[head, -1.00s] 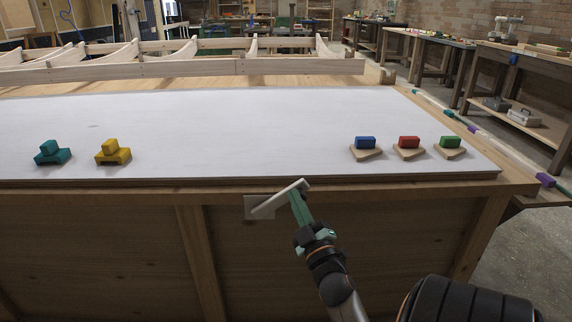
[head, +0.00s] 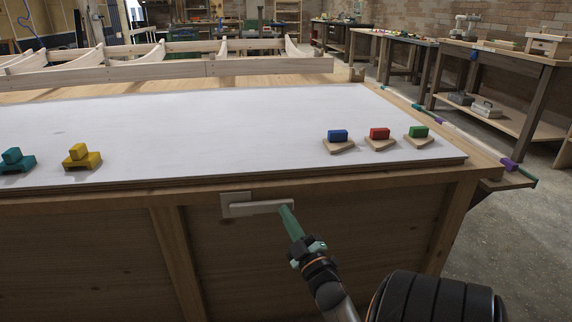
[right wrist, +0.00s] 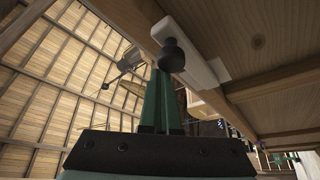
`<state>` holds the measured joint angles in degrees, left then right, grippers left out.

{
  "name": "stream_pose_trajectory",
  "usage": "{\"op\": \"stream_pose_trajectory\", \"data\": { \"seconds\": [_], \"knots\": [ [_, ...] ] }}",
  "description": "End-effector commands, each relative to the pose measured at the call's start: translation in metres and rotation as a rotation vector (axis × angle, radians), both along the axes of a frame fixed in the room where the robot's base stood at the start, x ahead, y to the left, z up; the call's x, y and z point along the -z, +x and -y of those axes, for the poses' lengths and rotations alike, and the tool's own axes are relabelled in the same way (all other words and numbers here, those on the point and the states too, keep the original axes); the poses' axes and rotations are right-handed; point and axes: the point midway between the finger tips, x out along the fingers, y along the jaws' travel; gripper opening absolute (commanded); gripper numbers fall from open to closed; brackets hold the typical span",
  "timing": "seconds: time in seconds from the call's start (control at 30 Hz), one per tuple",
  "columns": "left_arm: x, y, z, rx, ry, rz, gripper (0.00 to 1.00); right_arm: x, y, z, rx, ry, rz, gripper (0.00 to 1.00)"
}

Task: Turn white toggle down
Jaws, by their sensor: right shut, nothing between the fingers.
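The white toggle (head: 258,209) is a flat lever on a pale square plate (head: 235,198) on the front side of the wooden bench, below its top edge. The lever points right and lies close to level. My right gripper (head: 286,210) is shut and empty, its green fingertips at the lever's free right end. Whether they touch is hard to tell. My left gripper is not in view.
The bench's white top (head: 215,130) carries blue (head: 338,135), red (head: 380,134) and green (head: 417,132) blocks on wooden bases at the right. Yellow (head: 82,158) and teal (head: 15,160) pieces stand at the left. Floor at the right is open.

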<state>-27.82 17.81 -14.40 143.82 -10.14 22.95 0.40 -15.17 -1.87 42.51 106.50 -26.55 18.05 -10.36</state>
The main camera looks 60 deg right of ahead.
Motion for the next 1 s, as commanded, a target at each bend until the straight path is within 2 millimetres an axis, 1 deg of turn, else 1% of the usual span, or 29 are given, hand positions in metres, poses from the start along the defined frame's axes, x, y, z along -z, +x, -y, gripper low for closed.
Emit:
{"op": "stream_pose_trajectory", "data": {
  "seconds": [0.03,0.23,0.57,0.67,0.77,0.93,1.0],
  "knots": [
    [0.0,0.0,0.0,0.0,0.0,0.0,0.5,0.003,-0.001,0.001,0.002,0.003,-0.004,0.0],
    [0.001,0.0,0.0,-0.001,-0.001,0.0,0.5,0.006,-0.001,0.001,0.004,0.005,-0.006,0.0],
    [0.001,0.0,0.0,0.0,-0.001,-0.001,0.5,0.008,-0.001,0.001,0.005,0.008,-0.01,0.0],
    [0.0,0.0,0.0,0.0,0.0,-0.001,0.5,0.005,-0.001,0.001,0.006,0.008,-0.012,0.0],
    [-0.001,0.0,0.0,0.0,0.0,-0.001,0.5,-0.004,0.0,0.0,0.006,0.004,-0.01,0.0],
    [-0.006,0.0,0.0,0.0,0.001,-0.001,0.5,-0.034,0.007,-0.006,0.003,0.001,-0.005,0.0],
    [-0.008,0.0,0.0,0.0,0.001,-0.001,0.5,-0.047,0.012,-0.012,0.001,0.0,-0.003,0.0]
  ]
}}
